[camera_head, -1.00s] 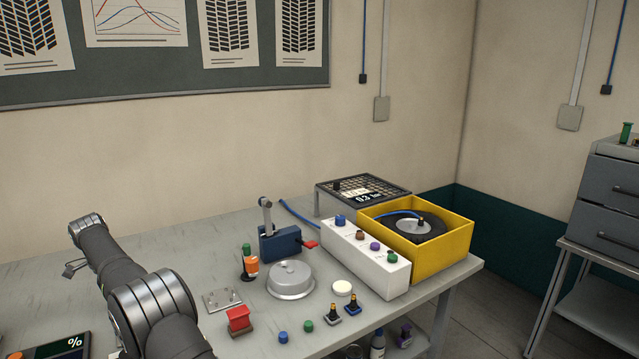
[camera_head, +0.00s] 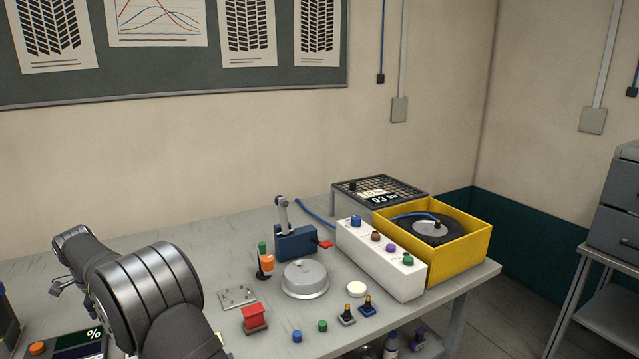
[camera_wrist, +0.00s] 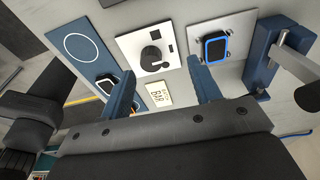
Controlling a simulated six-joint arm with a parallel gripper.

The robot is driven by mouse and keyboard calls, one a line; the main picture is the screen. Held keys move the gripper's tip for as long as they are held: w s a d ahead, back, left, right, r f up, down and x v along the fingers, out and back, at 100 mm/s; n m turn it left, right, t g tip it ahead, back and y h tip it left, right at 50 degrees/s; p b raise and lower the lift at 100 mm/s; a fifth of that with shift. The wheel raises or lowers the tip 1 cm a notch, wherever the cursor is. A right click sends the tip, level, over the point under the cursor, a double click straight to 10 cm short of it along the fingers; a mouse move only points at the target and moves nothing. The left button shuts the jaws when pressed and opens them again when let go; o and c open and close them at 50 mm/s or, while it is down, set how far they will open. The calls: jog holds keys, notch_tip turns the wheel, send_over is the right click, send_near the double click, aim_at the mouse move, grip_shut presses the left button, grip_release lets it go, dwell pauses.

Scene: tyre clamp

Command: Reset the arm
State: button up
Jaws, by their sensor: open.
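My arm rises from the bottom left of the head view and reaches over the left part of the grey table (camera_head: 200,262). My gripper (camera_wrist: 160,88) shows in the wrist view as two blue fingers standing well apart, with nothing between them. Below the fingers are a white plate with a dark round fitting (camera_wrist: 151,52) and a small label reading BAR (camera_wrist: 158,93). A device with a blue frame (camera_wrist: 214,47) on a white plate is just beyond the right finger. A smaller dark device (camera_wrist: 108,86) is close to the left finger. The fingertips appear clear of these things.
A blue clamp with a metal lever (camera_wrist: 262,58) stands right of the gripper. In the head view, a yellow box (camera_head: 468,250) with a tyre, a white button box (camera_head: 385,265), a round metal dome (camera_head: 305,279) and a red block (camera_head: 254,317) occupy the table's right part.

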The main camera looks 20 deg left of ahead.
jog(key=s+d+f, duration=0.1)
jog(key=s+d, duration=0.2)
jog(key=s, duration=0.1)
jog(key=s+d+f, duration=0.1)
jog(key=s+d, duration=0.2)
jog(key=s, duration=0.1)
jog(key=s+d+f, duration=0.1)
jog(key=s+d, duration=0.2)
jog(key=shift+s, duration=0.4)
notch_tip(320, 180, down, 3)
jog(key=shift+r, duration=0.2)
jog(key=shift+f, duration=0.85)
